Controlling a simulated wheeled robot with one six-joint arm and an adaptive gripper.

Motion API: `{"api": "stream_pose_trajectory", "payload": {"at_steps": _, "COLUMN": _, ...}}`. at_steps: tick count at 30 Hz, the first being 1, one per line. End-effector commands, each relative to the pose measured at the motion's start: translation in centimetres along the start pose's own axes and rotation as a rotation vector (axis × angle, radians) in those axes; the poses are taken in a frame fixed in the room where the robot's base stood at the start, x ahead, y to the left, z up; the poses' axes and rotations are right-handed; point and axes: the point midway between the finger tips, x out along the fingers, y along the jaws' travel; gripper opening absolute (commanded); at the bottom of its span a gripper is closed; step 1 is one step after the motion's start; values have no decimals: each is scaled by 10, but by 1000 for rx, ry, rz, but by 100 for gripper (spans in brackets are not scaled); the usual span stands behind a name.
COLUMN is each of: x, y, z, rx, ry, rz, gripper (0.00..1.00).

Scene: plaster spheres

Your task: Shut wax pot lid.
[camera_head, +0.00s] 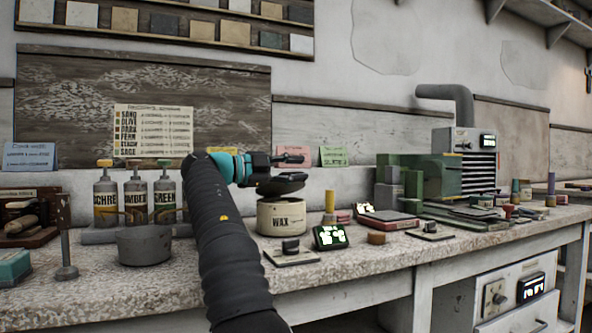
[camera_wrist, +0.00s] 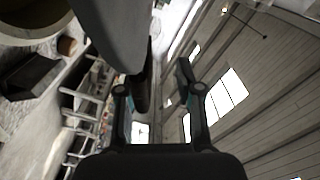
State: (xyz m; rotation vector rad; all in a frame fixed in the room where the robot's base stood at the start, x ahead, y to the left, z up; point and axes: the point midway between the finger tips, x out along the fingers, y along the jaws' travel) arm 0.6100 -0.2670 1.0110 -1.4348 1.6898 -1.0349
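The cream wax pot (camera_head: 282,218), labelled WAX, stands on the bench in the head view. Its dark lid (camera_head: 281,187) is raised and tilted above the rim, not flat on it. My gripper (camera_head: 302,158) is just above the lid, pointing right. In the wrist view, part of the pot's round rim (camera_wrist: 62,22) shows at top left, with a dark inside. A grey slab, seemingly the lid (camera_wrist: 112,32), lies close against the left finger. My gripper (camera_wrist: 165,75) is open, with a clear gap between its fingers. Whether a finger touches the lid is unclear.
A grey pan (camera_head: 145,246) and labelled bottles (camera_head: 135,198) stand left of my arm. A small lit display (camera_head: 330,237) and a plate with a dark knob (camera_head: 291,250) sit in front of the pot. A green machine (camera_head: 440,178) stands farther right.

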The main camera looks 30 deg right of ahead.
Motion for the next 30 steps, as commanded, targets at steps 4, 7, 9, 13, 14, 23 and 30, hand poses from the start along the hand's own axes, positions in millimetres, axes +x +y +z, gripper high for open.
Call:
{"api": "stream_pose_trajectory", "payload": {"at_steps": 4, "x": -3, "y": 0, "z": 0, "rx": 0, "ry": -1, "rz": 0, "gripper": 35}}
{"api": "stream_pose_trajectory", "payload": {"at_steps": 7, "x": -11, "y": 0, "z": 1, "rx": 0, "ry": -2, "rz": -1, "gripper": 35}}
{"api": "stream_pose_trajectory", "payload": {"at_steps": 9, "x": -21, "y": 0, "z": 1, "rx": 0, "ry": -3, "rz": -1, "gripper": 35}}
{"api": "stream_pose_trajectory", "payload": {"at_steps": 13, "x": -40, "y": 0, "z": 1, "rx": 1, "ry": -3, "rz": -2, "gripper": 35}}
{"api": "stream_pose_trajectory", "payload": {"at_steps": 14, "x": -45, "y": 0, "z": 1, "rx": 1, "ry": -2, "rz": -2, "gripper": 35}}
{"api": "stream_pose_trajectory", "payload": {"at_steps": 23, "x": -76, "y": 0, "z": 0, "rx": 0, "ry": -1, "rz": -1, "gripper": 35}}
{"api": "stream_pose_trajectory", "payload": {"at_steps": 30, "x": -81, "y": 1, "z": 1, "rx": -2, "ry": -1, "rz": -1, "gripper": 35}}
